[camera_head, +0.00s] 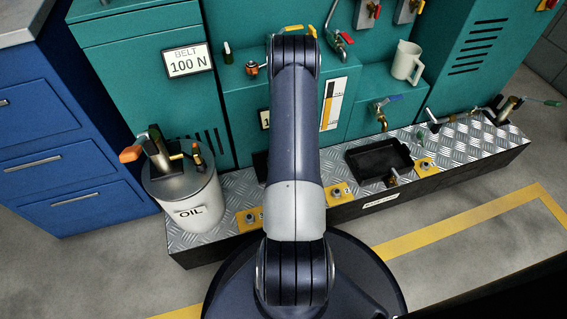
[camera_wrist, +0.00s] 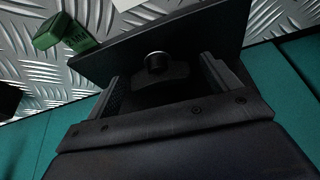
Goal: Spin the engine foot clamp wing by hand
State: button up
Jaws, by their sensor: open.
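In the wrist view my gripper (camera_wrist: 160,70) is open, its two fingers apart on either side of a dark part with a round grey end (camera_wrist: 156,61). I cannot tell whether that part is the engine foot clamp wing, or whether the fingers touch it. A wide black plate (camera_wrist: 218,35) lies behind it, over silver tread plate. In the head view my arm hides the gripper and what is in front of it. Yellow plates with bolts sit along the tread-plate plinth: a left one (camera_head: 243,226), a middle one (camera_head: 347,189) and a right one (camera_head: 429,160).
On the plinth (camera_head: 220,186) stand a white OIL can (camera_head: 196,222) at left and a black tray (camera_head: 371,165) at right. Teal cabinets (camera_head: 120,95) rise behind; open floor (camera_head: 470,260) lies in front.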

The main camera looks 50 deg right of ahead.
jog(key=c, duration=1)
